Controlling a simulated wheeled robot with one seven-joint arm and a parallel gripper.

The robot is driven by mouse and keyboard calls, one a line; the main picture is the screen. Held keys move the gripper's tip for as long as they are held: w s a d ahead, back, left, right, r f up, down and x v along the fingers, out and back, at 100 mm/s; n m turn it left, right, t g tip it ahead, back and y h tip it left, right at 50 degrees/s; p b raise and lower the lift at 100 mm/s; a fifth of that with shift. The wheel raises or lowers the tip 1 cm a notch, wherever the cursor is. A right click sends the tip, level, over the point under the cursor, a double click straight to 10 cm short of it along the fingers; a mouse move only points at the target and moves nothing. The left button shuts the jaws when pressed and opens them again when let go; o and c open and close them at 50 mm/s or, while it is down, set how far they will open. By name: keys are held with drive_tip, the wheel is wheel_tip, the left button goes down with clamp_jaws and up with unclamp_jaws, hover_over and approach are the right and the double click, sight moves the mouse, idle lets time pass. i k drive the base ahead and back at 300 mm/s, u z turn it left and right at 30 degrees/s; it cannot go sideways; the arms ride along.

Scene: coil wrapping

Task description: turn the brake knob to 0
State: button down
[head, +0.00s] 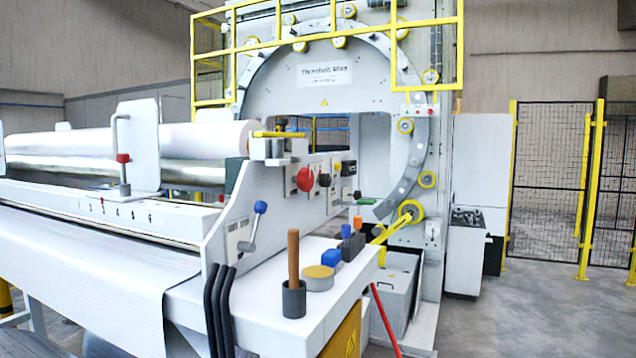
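A white control panel (284,206) at the near end of the machine carries a large red round knob (305,179). A smaller dark knob (324,180) sits just to its right, with a black fitting (348,169) further right. A lever with a blue ball (260,207) stands lower left on the same end plate. No label naming the brake and no 0 mark can be read, so I cannot tell which control is the brake knob or how it is set. My gripper is not in view.
A white shelf (262,326) below the panel holds a grey cup (294,299) with a wooden handle, a yellow-topped tub (318,277) and a blue item (331,258). Black hoses (216,310) hang at its left. A red bar (385,318) leans at right. Open floor (540,310) lies to the right.

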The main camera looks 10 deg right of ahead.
sight(324, 180)
drive_tip(key=z, duration=1.75)
drive_tip(key=i, duration=2.4)
drive_tip(key=u, duration=4.1)
